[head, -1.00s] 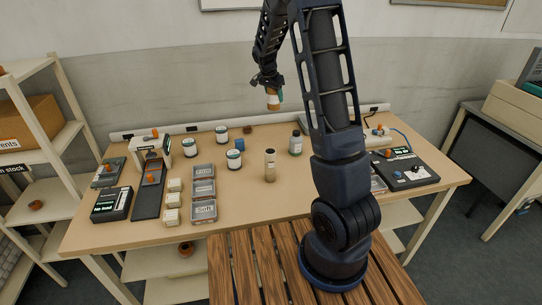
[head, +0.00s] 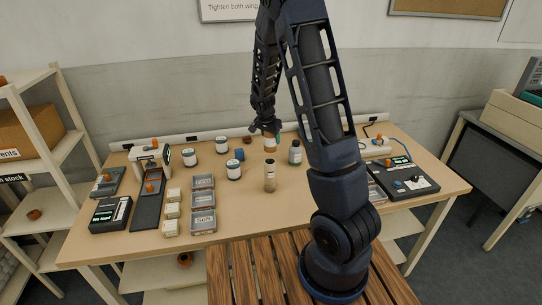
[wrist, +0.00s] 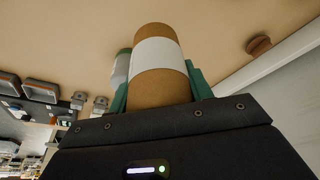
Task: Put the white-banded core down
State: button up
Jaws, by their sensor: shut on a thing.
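The white-banded core (head: 270,145) is a brown cylinder with a white band, toward the back of the table (head: 236,212). In the wrist view the core (wrist: 158,92) stands out between the green fingers, its white band facing the camera. My gripper (head: 268,133) is shut on it from above; the gripper also shows in the wrist view (wrist: 158,82). I cannot tell whether the core's lower end touches the table. The arm partly hides the area to its right.
Bare tabletop lies front of centre.

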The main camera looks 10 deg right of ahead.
jog(key=shift+f, duration=4.65)
jog(key=shift+f, duration=0.15)
jog(key=o, duration=1)
jog(key=shift+c, duration=0.2)
